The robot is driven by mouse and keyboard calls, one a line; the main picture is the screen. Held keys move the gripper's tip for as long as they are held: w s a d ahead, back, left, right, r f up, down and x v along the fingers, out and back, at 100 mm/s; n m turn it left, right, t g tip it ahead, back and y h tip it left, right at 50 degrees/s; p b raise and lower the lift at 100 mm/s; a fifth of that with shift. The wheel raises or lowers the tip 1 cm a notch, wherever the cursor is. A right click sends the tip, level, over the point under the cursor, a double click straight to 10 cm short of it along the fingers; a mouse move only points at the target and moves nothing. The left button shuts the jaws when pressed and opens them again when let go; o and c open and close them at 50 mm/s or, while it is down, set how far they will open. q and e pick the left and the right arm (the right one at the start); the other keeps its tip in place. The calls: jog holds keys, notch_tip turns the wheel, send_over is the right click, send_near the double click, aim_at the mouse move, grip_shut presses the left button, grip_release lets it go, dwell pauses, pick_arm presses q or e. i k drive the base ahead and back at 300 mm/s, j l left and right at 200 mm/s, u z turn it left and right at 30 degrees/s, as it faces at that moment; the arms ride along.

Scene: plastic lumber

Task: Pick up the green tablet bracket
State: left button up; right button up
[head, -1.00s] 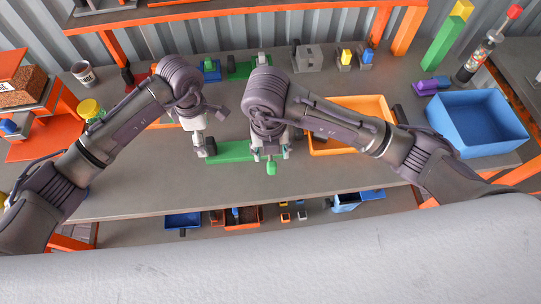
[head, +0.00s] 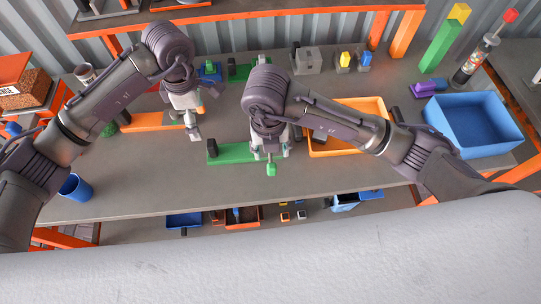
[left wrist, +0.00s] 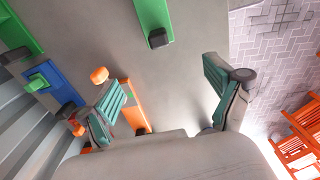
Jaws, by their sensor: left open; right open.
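A green bracket (head: 232,153) with a black knob at its left end lies in the middle of the table; its right part is hidden behind my right gripper. My right gripper (head: 268,152) is over that end, with a green piece showing just below it; I cannot tell whether it touches. My left gripper (head: 190,128) is open and empty, to the left of the green bracket and in front of an orange bracket. In the left wrist view, its fingers (left wrist: 165,95) are wide apart, with a green bracket (left wrist: 153,16) ahead. Another green bracket (head: 240,72) lies at the back.
The orange bracket (head: 150,122) lies left of my left gripper. An orange tray (head: 348,151) is behind my right arm, and a blue bin (head: 474,145) stands at the right. A blue cup (head: 76,188) is at the left front. The front middle of the table is clear.

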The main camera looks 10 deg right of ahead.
aim_at(238, 152)
jog(key=k, duration=1.5)
